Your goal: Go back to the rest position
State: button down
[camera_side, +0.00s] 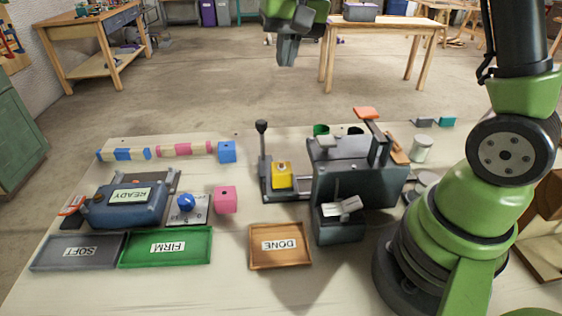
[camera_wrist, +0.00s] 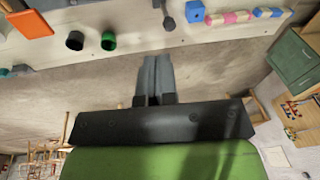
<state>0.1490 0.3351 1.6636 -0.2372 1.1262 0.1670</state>
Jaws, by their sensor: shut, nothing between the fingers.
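My green arm base stands at the right of the side view.
The table (camera_side: 120,290) holds a dark press machine (camera_side: 350,175), a blue READY box (camera_side: 125,205), grey SOFT (camera_side: 78,252), green FIRM (camera_side: 166,247) and wooden DONE (camera_side: 280,246) trays, a pink cube (camera_side: 225,200) and a blue cube (camera_side: 227,152). The air around my gripper is free.

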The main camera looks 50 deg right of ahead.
jog(key=s+a+r+n+t, duration=0.1)
jog(key=s+a+r+t, duration=0.1)
jog(key=s, duration=0.7)
jog(key=s+a+r+n+t+y, duration=0.1)
jog(key=s+a+r+n+t, duration=0.1)
jog(key=s, duration=0.7)
jog(key=a+r+t, duration=0.1)
jog(key=a, duration=0.1)
jog(key=shift+s+a+n+y, duration=0.3)
jog(key=shift+s+a, duration=0.05)
